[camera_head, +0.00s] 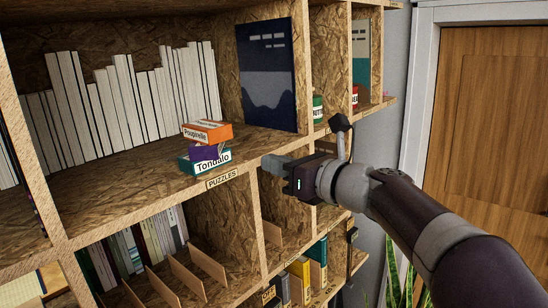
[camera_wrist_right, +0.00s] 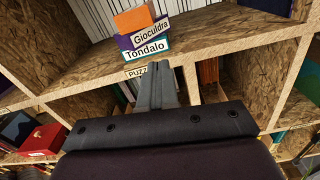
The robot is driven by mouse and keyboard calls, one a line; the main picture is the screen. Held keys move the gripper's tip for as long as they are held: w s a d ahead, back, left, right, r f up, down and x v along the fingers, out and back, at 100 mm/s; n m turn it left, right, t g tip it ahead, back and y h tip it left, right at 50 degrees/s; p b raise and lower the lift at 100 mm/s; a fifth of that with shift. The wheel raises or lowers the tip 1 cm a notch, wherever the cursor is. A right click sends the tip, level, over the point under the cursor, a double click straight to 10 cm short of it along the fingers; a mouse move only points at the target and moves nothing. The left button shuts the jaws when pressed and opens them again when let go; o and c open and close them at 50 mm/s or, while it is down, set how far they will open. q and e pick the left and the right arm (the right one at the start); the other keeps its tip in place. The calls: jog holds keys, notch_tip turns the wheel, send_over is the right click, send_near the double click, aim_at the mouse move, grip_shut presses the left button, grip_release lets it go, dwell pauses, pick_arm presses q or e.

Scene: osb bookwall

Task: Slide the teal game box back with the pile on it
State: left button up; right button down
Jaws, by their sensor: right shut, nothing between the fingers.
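The teal game box (camera_head: 190,166), marked Tondalo, lies at the front edge of the middle shelf. A purple box (camera_head: 203,153) and an orange box (camera_head: 207,131), marked Poupirelle, are piled on it, turned at differing angles. In the right wrist view the teal box (camera_wrist_right: 147,50) lies under the purple box (camera_wrist_right: 150,33), marked Gioculdra, and the orange box (camera_wrist_right: 133,19). My right gripper (camera_head: 268,163) is shut and empty, in front of the shelf and right of the pile. Its fingers (camera_wrist_right: 157,68) point towards the teal box, apart from it. My left gripper is out of view.
A PUZZLES label (camera_head: 222,178) is on the shelf edge below the pile. White books (camera_head: 130,100) stand behind, with bare shelf between. A large dark blue book (camera_head: 266,75) leans at the right by an upright panel. A wooden door is far right.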

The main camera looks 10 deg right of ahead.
jog(key=p, duration=0.2)
send_near(230, 150)
jog(key=w, duration=0.2)
jog(key=w+a+p, duration=0.2)
jog(key=a, duration=0.1)
jog(key=shift+w+a, duration=0.45)
jog(key=shift+w, duration=0.1)
jog(key=shift+w+f, duration=0.25)
jog(key=shift+w, duration=0.15)
jog(key=shift+r, duration=0.1)
jog(key=p+x, duration=0.1)
jog(key=x, duration=0.1)
jog(key=shift+w+a, duration=0.3)
jog(key=shift+w, duration=0.25)
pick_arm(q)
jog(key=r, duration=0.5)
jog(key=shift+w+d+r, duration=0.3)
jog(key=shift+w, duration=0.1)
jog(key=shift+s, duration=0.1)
pick_arm(e)
jog(key=shift+s, duration=0.2)
